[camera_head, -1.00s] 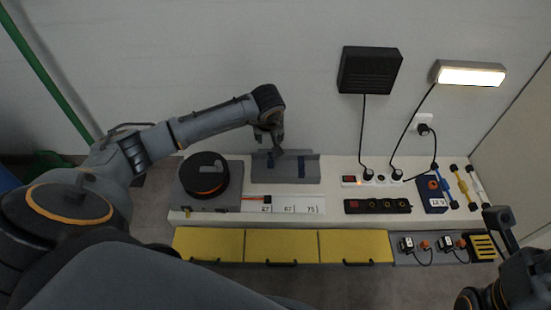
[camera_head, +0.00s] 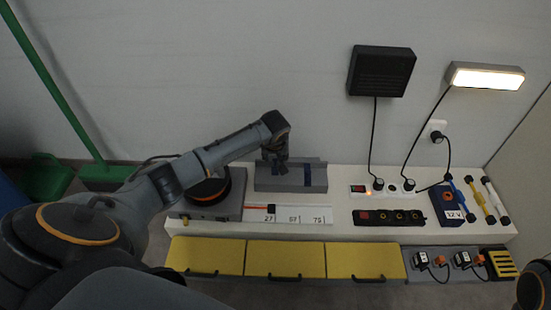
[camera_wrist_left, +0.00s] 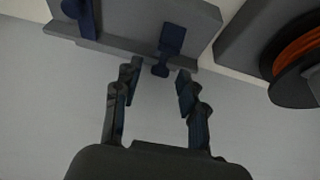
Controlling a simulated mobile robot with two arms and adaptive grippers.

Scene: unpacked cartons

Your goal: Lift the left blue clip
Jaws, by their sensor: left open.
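The left blue clip (camera_wrist_left: 172,40) sits on the grey holder (camera_head: 262,183). In the left wrist view it lies just ahead of the fingertips, in line with the gap between them. In the head view my gripper mostly hides it. The other blue clip (camera_head: 308,174) stands to its right on the same holder and shows at the upper left of the left wrist view (camera_wrist_left: 80,15). My left gripper (camera_head: 276,160), also in the left wrist view (camera_wrist_left: 159,70), is open and empty, pointing down at the holder. My right gripper is out of view.
A black and orange reel (camera_head: 208,188) on a grey box stands left of the holder, partly behind my left arm. A white numbered strip (camera_head: 290,216) lies in front. Yellow drawers (camera_head: 285,258) run along the front. A power strip (camera_head: 388,217) is to the right.

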